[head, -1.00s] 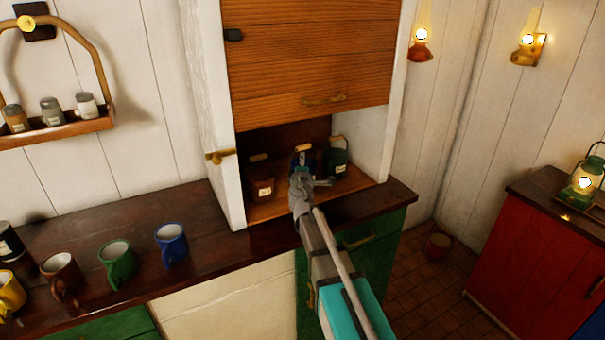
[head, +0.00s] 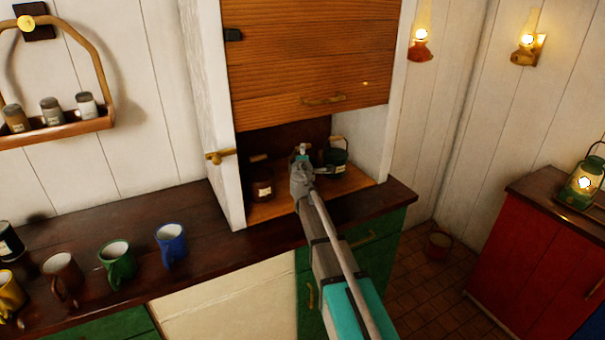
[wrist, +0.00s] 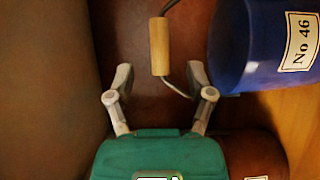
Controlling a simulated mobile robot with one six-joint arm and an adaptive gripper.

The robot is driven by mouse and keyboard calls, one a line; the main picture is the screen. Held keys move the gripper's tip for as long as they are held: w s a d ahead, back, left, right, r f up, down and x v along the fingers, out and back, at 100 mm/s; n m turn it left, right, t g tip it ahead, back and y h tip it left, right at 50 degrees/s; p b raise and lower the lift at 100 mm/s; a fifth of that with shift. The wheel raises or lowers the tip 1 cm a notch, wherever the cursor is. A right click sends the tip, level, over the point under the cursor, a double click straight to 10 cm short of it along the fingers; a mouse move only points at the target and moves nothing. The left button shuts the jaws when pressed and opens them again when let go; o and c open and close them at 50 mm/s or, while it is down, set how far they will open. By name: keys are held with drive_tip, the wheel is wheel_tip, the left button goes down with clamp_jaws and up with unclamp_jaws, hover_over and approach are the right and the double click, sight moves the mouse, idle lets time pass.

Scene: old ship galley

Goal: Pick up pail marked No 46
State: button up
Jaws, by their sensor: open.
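The blue pail marked No 46 (wrist: 250,50) shows at the upper right of the wrist view, its label at the right edge. Its wire handle with a wooden grip (wrist: 160,46) reaches out to the left of it. My gripper (wrist: 159,75) is open, with one finger on either side of the handle's line. The wooden grip lies just beyond and between the fingertips.
The raised wooden shutter (head: 310,60) hangs above the opening. Several mugs, including a blue one (head: 171,245), stand on the counter (head: 205,280) to the left.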

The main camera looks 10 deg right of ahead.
drive_tip(key=shift+w+d, duration=0.25)
drive_tip(key=shift+w, duration=1)
drive_tip(key=shift+w+d, duration=0.25)
drive_tip(key=shift+w, duration=1)
clamp_jaws()
